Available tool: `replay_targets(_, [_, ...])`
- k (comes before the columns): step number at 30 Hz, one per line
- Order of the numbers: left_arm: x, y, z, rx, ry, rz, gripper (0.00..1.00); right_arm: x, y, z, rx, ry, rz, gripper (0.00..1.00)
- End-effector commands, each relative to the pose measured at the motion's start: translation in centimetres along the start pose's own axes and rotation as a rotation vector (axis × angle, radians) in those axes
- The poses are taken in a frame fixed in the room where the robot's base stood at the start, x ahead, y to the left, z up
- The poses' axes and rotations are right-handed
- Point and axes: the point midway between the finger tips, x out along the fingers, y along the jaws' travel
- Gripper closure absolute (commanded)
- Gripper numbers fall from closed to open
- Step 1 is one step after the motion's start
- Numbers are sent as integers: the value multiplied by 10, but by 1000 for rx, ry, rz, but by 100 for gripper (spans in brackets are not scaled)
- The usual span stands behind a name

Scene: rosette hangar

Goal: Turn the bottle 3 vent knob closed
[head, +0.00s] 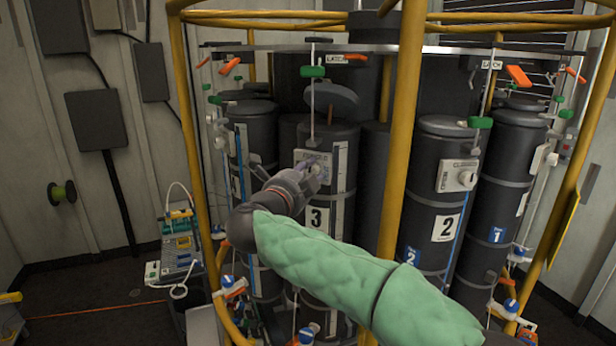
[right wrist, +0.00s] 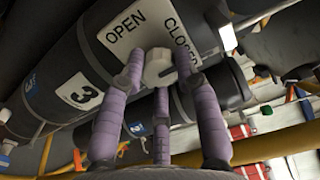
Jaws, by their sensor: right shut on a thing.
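Bottle 3 (head: 340,140) is a dark upright cylinder with a white "3" label, at the centre of the head view. It also shows tilted in the right wrist view (right wrist: 62,62). Its vent plate (right wrist: 112,38) reads OPEN and CLOSED. The white vent knob (right wrist: 158,66) sits on this plate, below and between the two words. My right gripper (head: 307,172) reaches the plate from the front. Its purple fingers (right wrist: 158,78) are shut around the knob. They hide parts of the knob and some of the CLOSED word. My left gripper is out of view.
Bottle 2 (head: 425,190) and its vent knob (head: 466,178) stand to the right, with bottle 1 (head: 506,195) beyond. A yellow frame post (head: 404,120) stands right of bottle 3. A green handle (head: 312,72) hangs above bottle 3. A black spool (head: 64,192) is on the left wall.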

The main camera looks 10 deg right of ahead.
Motion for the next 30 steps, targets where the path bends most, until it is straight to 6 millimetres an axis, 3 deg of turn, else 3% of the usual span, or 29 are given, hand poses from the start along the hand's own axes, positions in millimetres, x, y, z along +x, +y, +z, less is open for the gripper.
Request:
replay_targets(8, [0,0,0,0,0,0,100,1,-5,-2,7,2,-5,100])
replay_targets(9, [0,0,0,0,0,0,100,1,-5,-2,7,2,-5,65])
replay_targets(11, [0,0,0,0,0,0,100,1,-4,-2,7,2,-5,48])
replay_targets(12, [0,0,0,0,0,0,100,1,-4,-2,6,2,-5,44])
replay_targets(23, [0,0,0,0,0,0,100,-2,-1,0,2,0,-2,44])
replay_targets(30, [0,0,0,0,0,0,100,-34,-2,0,3,-3,-2,44])
